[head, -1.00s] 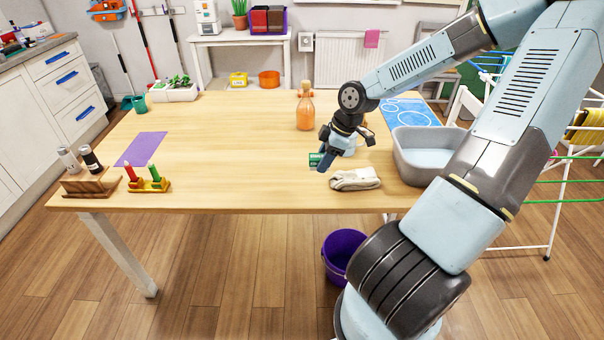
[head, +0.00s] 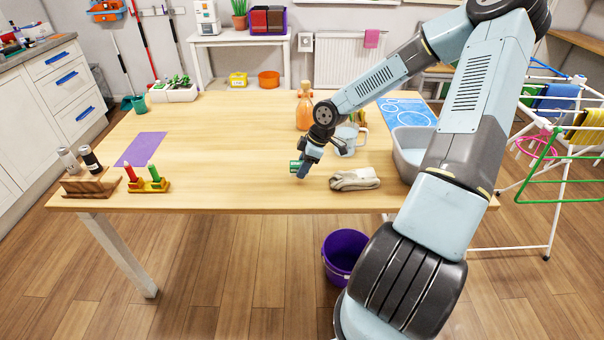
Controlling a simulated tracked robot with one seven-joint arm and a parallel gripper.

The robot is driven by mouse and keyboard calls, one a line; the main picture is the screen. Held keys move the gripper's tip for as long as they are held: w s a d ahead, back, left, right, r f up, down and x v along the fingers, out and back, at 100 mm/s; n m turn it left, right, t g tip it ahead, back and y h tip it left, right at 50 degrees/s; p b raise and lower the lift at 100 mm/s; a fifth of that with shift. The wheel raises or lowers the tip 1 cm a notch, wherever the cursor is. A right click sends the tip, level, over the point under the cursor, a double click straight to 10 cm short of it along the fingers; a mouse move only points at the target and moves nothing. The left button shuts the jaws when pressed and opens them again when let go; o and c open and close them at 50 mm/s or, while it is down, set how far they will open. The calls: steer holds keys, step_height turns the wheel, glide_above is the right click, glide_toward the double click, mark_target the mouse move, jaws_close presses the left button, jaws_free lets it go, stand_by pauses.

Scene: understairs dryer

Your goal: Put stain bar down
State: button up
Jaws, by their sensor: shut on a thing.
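The stain bar (head: 294,167) shows as a small green piece at the left side of my gripper (head: 300,170). My gripper is shut on it, just above or at the wooden table (head: 230,185), right of the table's middle. I cannot tell whether the bar touches the tabletop. The fingers hide part of the bar.
Folded cloth gloves (head: 355,179) lie right of my gripper. An orange bottle (head: 305,108) and a pale mug (head: 347,138) stand behind it. A grey basin (head: 408,165) is at the right. A purple mat (head: 141,149) lies left; the table's left middle is clear.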

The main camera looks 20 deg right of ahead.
steer(key=shift+f, duration=1.6)
steer(key=o, duration=1)
steer(key=shift+r, duration=0.1)
